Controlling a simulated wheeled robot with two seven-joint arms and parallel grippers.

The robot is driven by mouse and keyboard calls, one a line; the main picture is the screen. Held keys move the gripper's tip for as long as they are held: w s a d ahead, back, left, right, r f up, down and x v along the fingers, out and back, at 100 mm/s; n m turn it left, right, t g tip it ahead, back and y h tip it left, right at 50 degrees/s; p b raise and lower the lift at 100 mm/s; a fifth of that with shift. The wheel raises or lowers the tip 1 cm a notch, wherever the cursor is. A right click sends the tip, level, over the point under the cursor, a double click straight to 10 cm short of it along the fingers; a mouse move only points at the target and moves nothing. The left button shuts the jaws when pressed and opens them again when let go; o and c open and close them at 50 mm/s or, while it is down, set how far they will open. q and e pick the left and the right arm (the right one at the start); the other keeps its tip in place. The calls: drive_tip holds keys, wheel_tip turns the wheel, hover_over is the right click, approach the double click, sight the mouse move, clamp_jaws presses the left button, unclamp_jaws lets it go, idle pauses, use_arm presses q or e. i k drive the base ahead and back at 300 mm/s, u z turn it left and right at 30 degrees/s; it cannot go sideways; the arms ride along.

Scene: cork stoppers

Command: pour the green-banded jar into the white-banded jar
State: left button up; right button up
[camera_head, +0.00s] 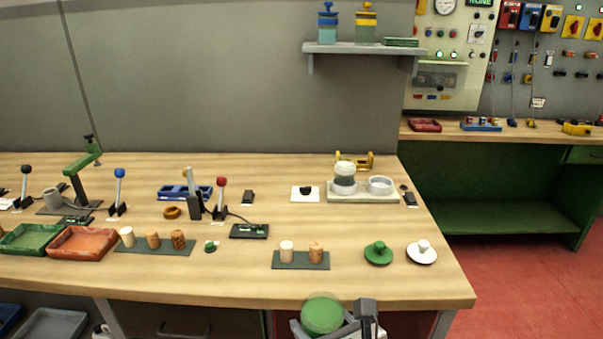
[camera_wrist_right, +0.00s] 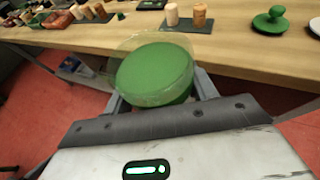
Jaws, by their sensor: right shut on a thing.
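The green-banded jar, a clear-rimmed jar with a green round top face (camera_head: 322,314), is between the fingers of my right gripper (camera_head: 334,324), in front of the table's front edge. In the right wrist view the jar (camera_wrist_right: 155,75) sits between the fingers of the gripper (camera_wrist_right: 160,95), which is shut on it. Its rim is clear and green fills the view inside it; its lower part is hidden. The white-banded jar (camera_head: 344,180) stands upright on a pale tray (camera_head: 362,198) at the back right of the table, well apart from my gripper. My left gripper is not in view.
A round grey-white dish (camera_head: 380,185) stands beside the white-banded jar, with a yellow stand (camera_head: 354,161) behind. A green lid (camera_head: 378,253) and a white lid (camera_head: 422,252) lie near the front right. Corks (camera_head: 287,251) stand on a dark mat (camera_head: 301,264).

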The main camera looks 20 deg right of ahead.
sight(345, 167)
drive_tip(key=u, duration=3.1)
drive_tip(key=k, duration=2.95)
drive_tip(key=z, duration=1)
drive_tip(key=i, duration=0.5)
drive_tip(key=z, duration=0.15)
